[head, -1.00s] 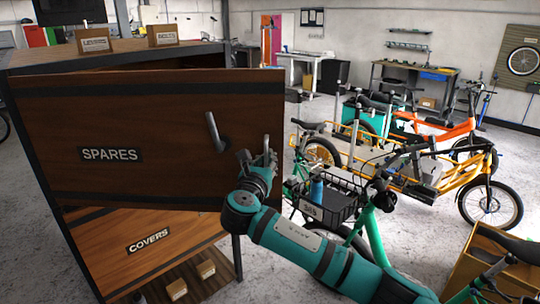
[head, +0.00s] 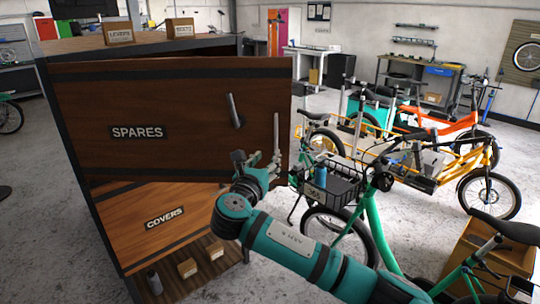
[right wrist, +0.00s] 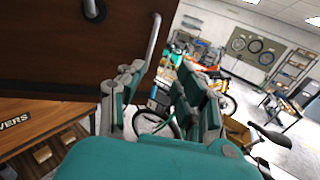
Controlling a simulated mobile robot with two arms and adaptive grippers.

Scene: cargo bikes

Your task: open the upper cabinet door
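The upper cabinet door (head: 170,100), dark brown wood marked SPARES, is ajar. Its right edge stands out from the cabinet frame, and a dark gap shows above it. My right gripper (head: 258,152) is open and empty, below and right of the handle, near the door's free edge. In the right wrist view its fingers (right wrist: 160,100) are apart, with the door edge seen between them; contact cannot be told. My left gripper is out of view.
The lower COVERS door (head: 165,205) is below, over a shelf with small boxes (head: 187,268). Two boxes, LEVERS (head: 118,34) and BELTS (head: 181,31), stand on top. A green cargo bike with a black basket (head: 335,187) is close on the right.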

